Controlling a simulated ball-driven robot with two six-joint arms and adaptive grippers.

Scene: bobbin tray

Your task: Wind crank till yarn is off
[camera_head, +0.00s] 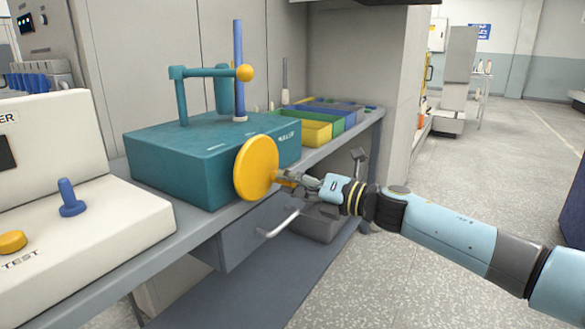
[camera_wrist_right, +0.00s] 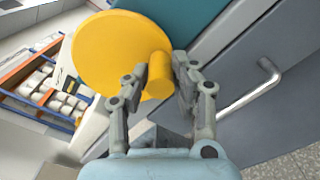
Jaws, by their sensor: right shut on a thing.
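A teal winder box (camera_head: 200,155) sits on the grey bench, with a yellow disc crank (camera_head: 256,167) on its front right side. My right gripper (camera_head: 287,179) is at the disc's right side. In the right wrist view the yellow crank knob (camera_wrist_right: 159,76) stands out from the disc (camera_wrist_right: 112,52), between the two fingers of my right gripper (camera_wrist_right: 163,82), which is shut on it. A blue upright spindle (camera_head: 239,70) rises from the box, beside a teal arm with a yellow ball (camera_head: 244,73). I cannot make out yarn on the spindle. My left gripper is out of view.
A white tester console (camera_head: 110,225) with a blue lever (camera_head: 70,198) and a yellow button (camera_head: 12,241) stands at the left. Yellow, green and blue bins (camera_head: 317,132) stand behind the winder. A drawer handle (camera_head: 280,224) sticks out below the bench edge.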

